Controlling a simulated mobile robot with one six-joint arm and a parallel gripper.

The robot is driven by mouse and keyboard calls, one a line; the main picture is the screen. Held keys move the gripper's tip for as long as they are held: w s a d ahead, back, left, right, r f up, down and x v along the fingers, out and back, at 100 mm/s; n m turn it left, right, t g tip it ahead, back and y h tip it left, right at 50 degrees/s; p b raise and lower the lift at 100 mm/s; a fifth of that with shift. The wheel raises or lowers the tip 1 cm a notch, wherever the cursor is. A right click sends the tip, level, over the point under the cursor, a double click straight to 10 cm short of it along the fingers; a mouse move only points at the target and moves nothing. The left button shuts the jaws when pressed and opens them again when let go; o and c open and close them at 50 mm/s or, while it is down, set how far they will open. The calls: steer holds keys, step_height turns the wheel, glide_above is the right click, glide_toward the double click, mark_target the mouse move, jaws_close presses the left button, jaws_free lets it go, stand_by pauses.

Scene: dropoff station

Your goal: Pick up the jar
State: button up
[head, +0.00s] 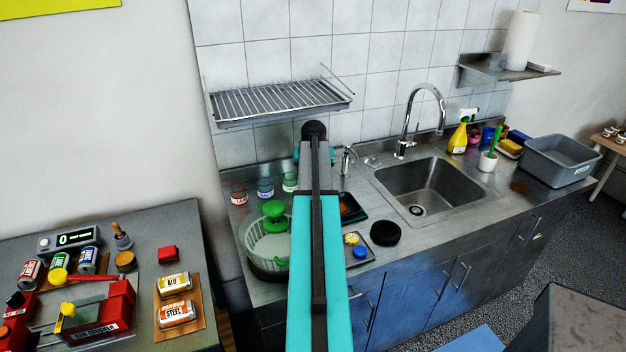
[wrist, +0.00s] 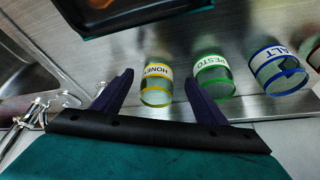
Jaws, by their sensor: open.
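Several glass jars with coloured bands stand in a row at the back of the counter. The green PESTO jar (wrist: 212,76) is just right of that finger, then the blue SALT jar (wrist: 277,72) and part of a red-banded jar (wrist: 315,56). In the head view, the red (head: 238,193), blue (head: 265,188) and green (head: 290,182) jars show. My arm hides the honey jar and my fingers there.
A wire rack (head: 280,101) hangs above the jars. A dark tray (head: 352,208), black disc (head: 385,232) and sink (head: 430,187) lie to the right. A soap dispenser (head: 347,160) stands close to my gripper.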

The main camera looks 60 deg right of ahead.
steer(key=shift+w+d+r+p, duration=0.1)
steer(key=shift+w+d+p, duration=0.2)
steer(key=shift+d, duration=0.25)
steer(key=shift+w+d+r+p, duration=0.15)
steer(key=shift+w+d, duration=0.2)
steer(key=shift+d, duration=0.2)
steer(key=shift+p+x, duration=0.35)
steer(key=shift+x, duration=1.3)
steer(key=shift+s+a+f, duration=0.1)
steer(key=shift+a, duration=0.05)
steer(key=c, duration=1.2)
